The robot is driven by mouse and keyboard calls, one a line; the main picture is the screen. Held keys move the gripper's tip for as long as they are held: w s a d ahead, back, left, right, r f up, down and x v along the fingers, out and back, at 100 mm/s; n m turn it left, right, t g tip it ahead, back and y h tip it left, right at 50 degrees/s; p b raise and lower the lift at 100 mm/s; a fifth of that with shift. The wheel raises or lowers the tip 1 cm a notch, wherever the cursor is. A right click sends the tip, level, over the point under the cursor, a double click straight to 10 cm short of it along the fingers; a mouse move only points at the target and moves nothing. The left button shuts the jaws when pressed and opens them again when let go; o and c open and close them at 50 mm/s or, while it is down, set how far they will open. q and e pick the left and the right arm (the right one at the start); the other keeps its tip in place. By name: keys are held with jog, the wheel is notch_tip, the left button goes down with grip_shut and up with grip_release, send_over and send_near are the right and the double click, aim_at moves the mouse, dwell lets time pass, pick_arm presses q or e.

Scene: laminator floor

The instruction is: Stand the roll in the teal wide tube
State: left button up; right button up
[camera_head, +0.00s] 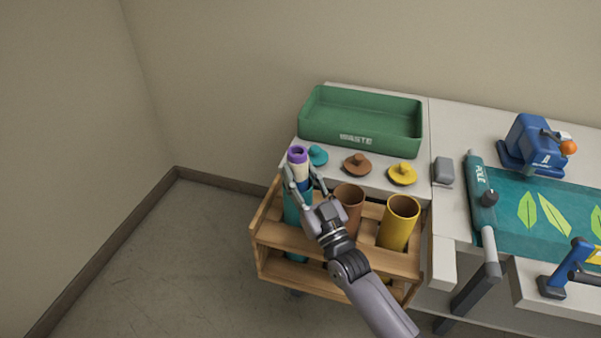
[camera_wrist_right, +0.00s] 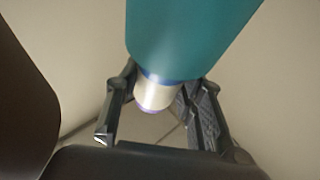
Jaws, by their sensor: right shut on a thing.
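The roll (camera_head: 299,170) is pale with a purple upper end and a blue band lower down. It stands roughly upright at the teal wide tube (camera_head: 291,212), at the left of the wooden rack. My right gripper (camera_head: 300,184) is shut on the roll, with fingers on both sides of it. In the right wrist view the roll (camera_wrist_right: 156,94) sticks out of the teal tube's mouth (camera_wrist_right: 185,45), between my right gripper's fingers (camera_wrist_right: 160,108). How deep its hidden end reaches is not visible. My left gripper is not in view.
The wooden rack (camera_head: 280,237) also holds a brown tube (camera_head: 350,203) and a yellow tube (camera_head: 398,225). Teal (camera_head: 317,155), brown (camera_head: 357,164) and yellow (camera_head: 402,173) lids lie behind, before a green waste bin (camera_head: 375,127). The laminator bench is at right; floor at left is clear.

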dwell(0.3)
jog(key=o, duration=1.3)
jog(key=shift+c, duration=0.2)
jog(key=shift+f, duration=0.1)
jog(key=o, duration=0.8)
